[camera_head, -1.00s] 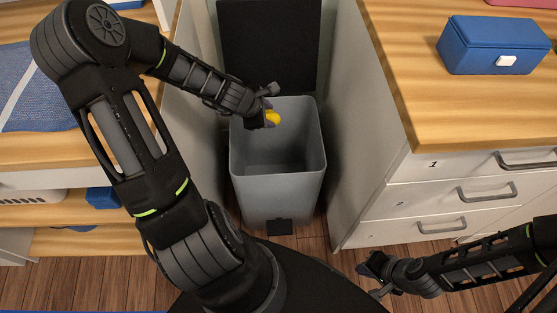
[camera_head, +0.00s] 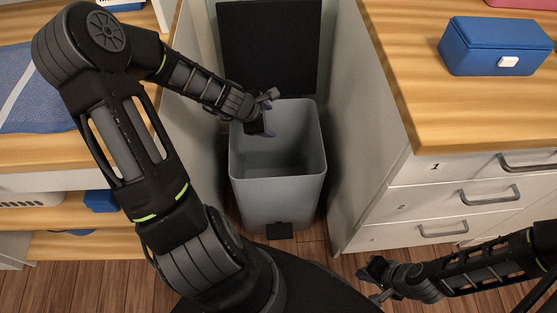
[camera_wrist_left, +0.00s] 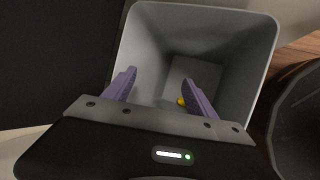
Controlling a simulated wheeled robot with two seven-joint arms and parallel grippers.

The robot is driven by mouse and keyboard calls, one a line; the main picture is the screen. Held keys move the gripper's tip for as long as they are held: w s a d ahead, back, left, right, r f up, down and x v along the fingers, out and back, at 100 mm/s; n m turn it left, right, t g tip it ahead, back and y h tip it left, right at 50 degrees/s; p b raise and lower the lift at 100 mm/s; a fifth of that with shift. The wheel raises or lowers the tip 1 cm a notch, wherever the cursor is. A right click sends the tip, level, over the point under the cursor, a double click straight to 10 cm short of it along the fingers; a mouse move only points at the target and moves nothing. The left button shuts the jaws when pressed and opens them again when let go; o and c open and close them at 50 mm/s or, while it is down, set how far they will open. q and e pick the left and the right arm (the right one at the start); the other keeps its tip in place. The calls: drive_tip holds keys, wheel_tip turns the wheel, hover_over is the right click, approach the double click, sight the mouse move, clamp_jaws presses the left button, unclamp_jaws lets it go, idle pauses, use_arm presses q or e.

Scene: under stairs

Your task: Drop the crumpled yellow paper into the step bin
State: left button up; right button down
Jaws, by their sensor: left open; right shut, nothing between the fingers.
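The grey step bin (camera_head: 278,205) stands on the floor between two cabinets, its dark lid (camera_head: 268,45) raised at the back. My left gripper (camera_head: 270,119) is over the bin's back left rim, open and empty. In the left wrist view, its purple fingers (camera_wrist_left: 155,92) are spread apart above the bin's mouth. The crumpled yellow paper (camera_wrist_left: 181,101) shows down inside the bin, partly covered by the right-hand finger; the head view does not show it. My right gripper (camera_head: 372,282) is low at the right, over the floor, shut and empty.
A wooden-topped drawer cabinet (camera_head: 440,110) stands right of the bin, with a blue box (camera_head: 492,47) on top. Wooden shelves (camera_head: 60,212) and a worktop (camera_head: 25,150) are at the left. The bin sits in a narrow gap.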

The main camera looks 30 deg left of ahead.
use_arm(q)
drive_tip(key=shift+r, duration=0.1)
drive_tip(key=p+v, duration=0.1)
drive_tip(key=v, duration=0.6)
drive_tip(key=shift+s+r, duration=0.25)
idle(0.6)
